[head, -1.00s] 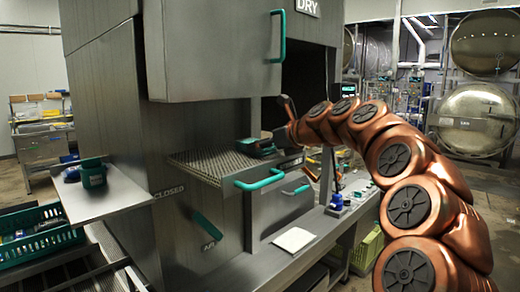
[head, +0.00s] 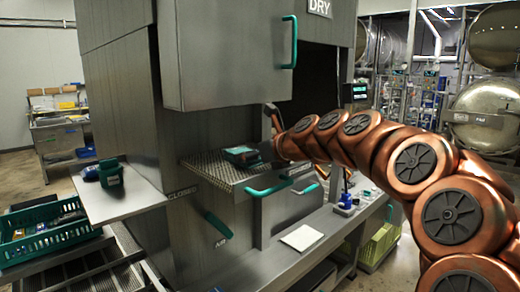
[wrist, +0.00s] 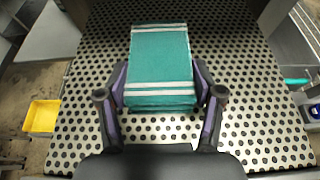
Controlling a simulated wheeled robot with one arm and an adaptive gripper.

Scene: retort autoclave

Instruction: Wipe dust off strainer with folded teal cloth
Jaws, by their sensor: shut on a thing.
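The folded teal cloth (wrist: 158,66) has white stripes near both ends and lies between my gripper's fingers in the wrist view. My gripper (wrist: 160,92) is shut on its sides. The strainer (wrist: 235,65) is a perforated metal plate under the cloth; it shows in the head view as a pulled-out drawer (head: 205,168) with a teal handle. In the head view the cloth (head: 241,155) is on or just above the strainer near its right side. I cannot tell whether it touches the plate. No dust can be made out on the visible plate.
A metal shelf (head: 130,208) at left bears dark and teal items. A teal crate (head: 40,240) stands below it. The cabinet door with a teal handle (head: 289,42) hangs above the strainer. A white sheet (head: 301,237) lies on the lower counter.

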